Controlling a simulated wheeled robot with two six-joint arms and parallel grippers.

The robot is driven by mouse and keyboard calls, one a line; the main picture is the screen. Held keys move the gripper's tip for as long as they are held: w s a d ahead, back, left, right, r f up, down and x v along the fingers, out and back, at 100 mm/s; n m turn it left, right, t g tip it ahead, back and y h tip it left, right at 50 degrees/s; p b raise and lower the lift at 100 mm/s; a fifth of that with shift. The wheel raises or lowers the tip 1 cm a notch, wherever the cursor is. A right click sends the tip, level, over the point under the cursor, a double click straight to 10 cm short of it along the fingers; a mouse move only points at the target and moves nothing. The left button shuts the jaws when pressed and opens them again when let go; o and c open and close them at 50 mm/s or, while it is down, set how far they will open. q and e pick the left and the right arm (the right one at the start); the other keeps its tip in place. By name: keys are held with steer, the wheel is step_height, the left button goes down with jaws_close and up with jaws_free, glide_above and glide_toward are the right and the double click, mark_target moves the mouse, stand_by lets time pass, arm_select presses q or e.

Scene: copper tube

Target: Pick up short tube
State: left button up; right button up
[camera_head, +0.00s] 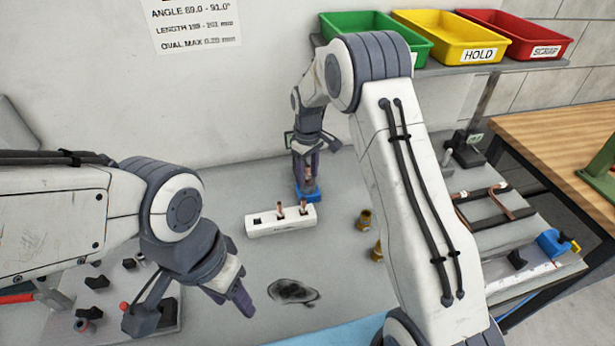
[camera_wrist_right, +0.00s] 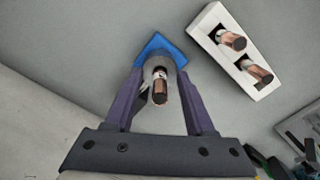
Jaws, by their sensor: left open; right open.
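A copper tube (camera_wrist_right: 160,92) stands in a grey sleeve on a blue base (camera_wrist_right: 152,47), between the fingers of my right gripper (camera_wrist_right: 160,76) in the right wrist view. The fingers are open, one on each side, with gaps to the tube. My left gripper (camera_head: 240,296) is open and empty over the bench at lower left.
Two brass fittings (camera_head: 365,219) stand right of the block. A dark stain (camera_head: 292,291) marks the bench. Green (camera_head: 370,24), yellow (camera_head: 447,40) and red (camera_head: 518,42) bins sit on the back shelf. A fixture with a copper piece (camera_head: 490,197) is at right.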

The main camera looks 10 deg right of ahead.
jaws_close()
